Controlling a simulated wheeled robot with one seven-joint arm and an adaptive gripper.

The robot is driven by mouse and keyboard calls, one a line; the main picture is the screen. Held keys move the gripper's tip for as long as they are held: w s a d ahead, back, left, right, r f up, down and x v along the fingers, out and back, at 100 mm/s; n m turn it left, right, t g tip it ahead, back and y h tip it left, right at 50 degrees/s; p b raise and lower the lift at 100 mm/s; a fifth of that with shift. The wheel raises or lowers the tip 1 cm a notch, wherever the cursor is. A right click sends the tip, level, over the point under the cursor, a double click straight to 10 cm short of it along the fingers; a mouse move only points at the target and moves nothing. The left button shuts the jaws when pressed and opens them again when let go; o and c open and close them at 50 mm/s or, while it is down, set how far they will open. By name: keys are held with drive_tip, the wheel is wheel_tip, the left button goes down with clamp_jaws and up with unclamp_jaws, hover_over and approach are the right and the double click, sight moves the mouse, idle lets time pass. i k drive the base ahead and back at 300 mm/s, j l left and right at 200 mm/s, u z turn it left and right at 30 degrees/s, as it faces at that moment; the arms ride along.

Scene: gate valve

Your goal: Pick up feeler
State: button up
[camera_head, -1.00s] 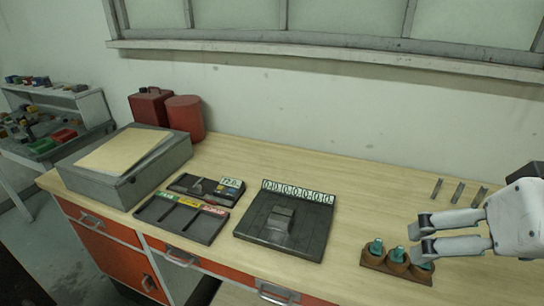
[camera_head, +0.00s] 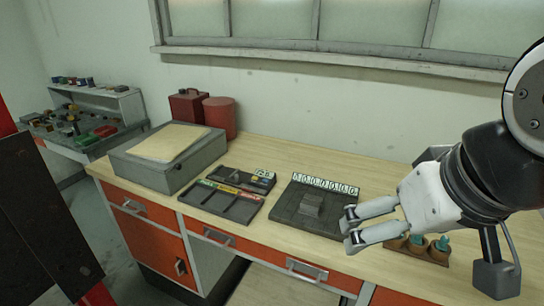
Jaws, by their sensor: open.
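I cannot tell for sure which item is the feeler. A small dark piece (camera_head: 235,176) lies on the black rear tray (camera_head: 256,186), which has a pale label at its right end. A front tray (camera_head: 236,208) with coloured labels and empty-looking slots lies before it. A dark plate (camera_head: 290,213) with a row of white number tags carries a grey block (camera_head: 311,204). My gripper (camera_head: 348,230) is open and empty, its fingers pointing left, at the right side of the dark plate in the picture. Its height above the bench is hard to judge.
A wooden holder (camera_head: 436,257) with teal-topped pieces stands partly behind my gripper. A grey box (camera_head: 150,168), a red can (camera_head: 187,107) and a red cylinder (camera_head: 220,117) stand at the bench's left end. Bare bench top (camera_head: 300,157) lies behind the trays.

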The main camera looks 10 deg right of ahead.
sight(441, 246)
drive_tip(key=z, duration=1)
drive_tip(key=i+l+u, duration=0.1)
drive_tip(key=l+u, duration=0.15)
drive_tip(key=l, duration=0.15)
drive_tip(key=i+l+u, duration=0.1)
drive_tip(key=l+u, duration=0.15)
drive_tip(key=i+z, duration=0.15)
drive_tip(key=i, duration=0.05)
